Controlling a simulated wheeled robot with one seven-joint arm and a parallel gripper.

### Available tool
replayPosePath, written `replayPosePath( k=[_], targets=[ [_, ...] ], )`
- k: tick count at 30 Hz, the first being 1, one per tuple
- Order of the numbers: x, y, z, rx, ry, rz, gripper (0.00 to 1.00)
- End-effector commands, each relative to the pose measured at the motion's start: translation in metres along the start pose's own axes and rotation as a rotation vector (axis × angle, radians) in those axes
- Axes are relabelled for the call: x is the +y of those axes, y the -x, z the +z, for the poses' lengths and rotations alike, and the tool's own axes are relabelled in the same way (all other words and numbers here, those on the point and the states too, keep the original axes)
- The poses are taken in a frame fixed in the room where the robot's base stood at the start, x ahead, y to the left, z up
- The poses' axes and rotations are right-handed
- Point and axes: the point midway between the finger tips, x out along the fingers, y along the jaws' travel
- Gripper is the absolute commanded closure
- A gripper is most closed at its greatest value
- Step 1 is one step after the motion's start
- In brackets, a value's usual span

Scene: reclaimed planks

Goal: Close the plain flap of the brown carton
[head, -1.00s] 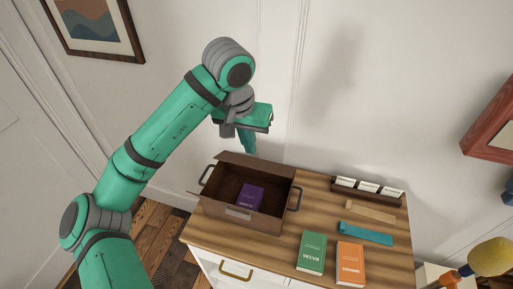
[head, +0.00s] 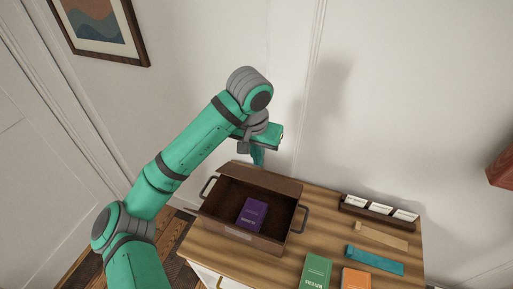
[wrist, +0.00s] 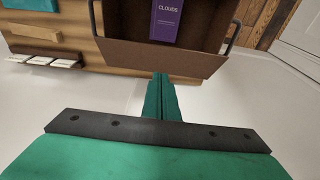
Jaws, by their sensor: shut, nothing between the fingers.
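The brown carton (head: 213,213) stands on the wooden cabinet top, its mouth open upward. A plain brown flap (head: 268,179) runs along its wall-side edge, raised and leaning; the wrist view shows its outer face (wrist: 150,57). A purple book (head: 251,214) lies inside. My gripper (head: 258,160) is shut and empty, pointing down on the wall side of the carton. In the wrist view the fingertips (wrist: 161,76) are right at the flap's outer edge. I cannot tell whether they touch it.
Dark handles (head: 300,219) stick out from the carton's sides. A rack of white cards (head: 379,208), a tan strip (head: 381,236), a teal strip (head: 375,260), a green book (head: 316,272) and an orange book (head: 356,279) lie to the right. The wall is close behind my gripper.

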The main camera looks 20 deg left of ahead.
Motion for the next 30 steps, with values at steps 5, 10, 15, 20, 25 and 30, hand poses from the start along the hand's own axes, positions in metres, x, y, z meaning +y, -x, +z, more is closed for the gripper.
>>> replayPosePath(
  k=[5,10,15,20,25,30],
  targets=[
    [-0.002,-0.029,0.005,-0.001,0.004,0.001,1.0],
    [-0.002,-0.043,0.021,0.0,0.004,0.0,1.0],
    [-0.001,-0.05,0.028,0.0,0.003,0.0,1.0],
    [-0.001,-0.051,0.029,0.0,0.002,-0.001,1.0],
    [-0.001,-0.051,0.029,0.0,0.002,-0.001,1.0],
    [-0.001,-0.052,0.027,0.01,0.002,0.0,1.0]
  ],
)
